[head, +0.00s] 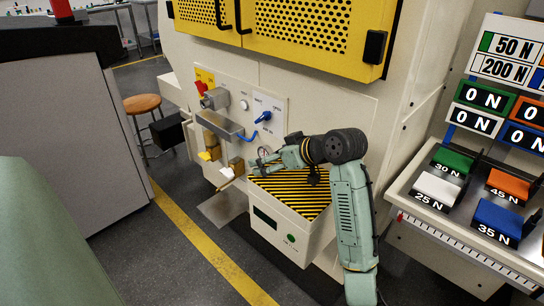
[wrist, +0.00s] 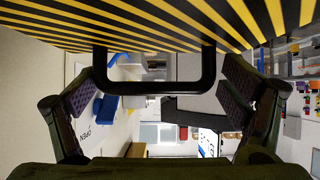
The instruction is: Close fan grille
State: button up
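A black-and-yellow striped panel (head: 292,188) sits on top of a pale box low on the machine. It fills the top of the wrist view (wrist: 150,22), with a black U-shaped handle (wrist: 152,86) on it. My gripper (head: 262,165) is over the panel's left part in the head view. In the wrist view its fingers (wrist: 162,92) are spread wide, one on each side of the handle, with gaps between. A yellow perforated grille (head: 300,22) is on the machine's upper front. Which of the two is the fan grille, I cannot tell.
A control plate with a blue lever (head: 263,117) and a grey bracket (head: 219,126) are left of my arm. A rack of labelled weight blocks (head: 497,222) stands at the right. A stool (head: 142,104) and a grey cabinet (head: 70,135) are at the left, with open floor between.

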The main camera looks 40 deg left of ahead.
jog(key=shift+w+d+r, duration=0.1)
jog(key=shift+d+r, duration=0.2)
jog(key=shift+d, duration=0.1)
jog(key=v, duration=1.1)
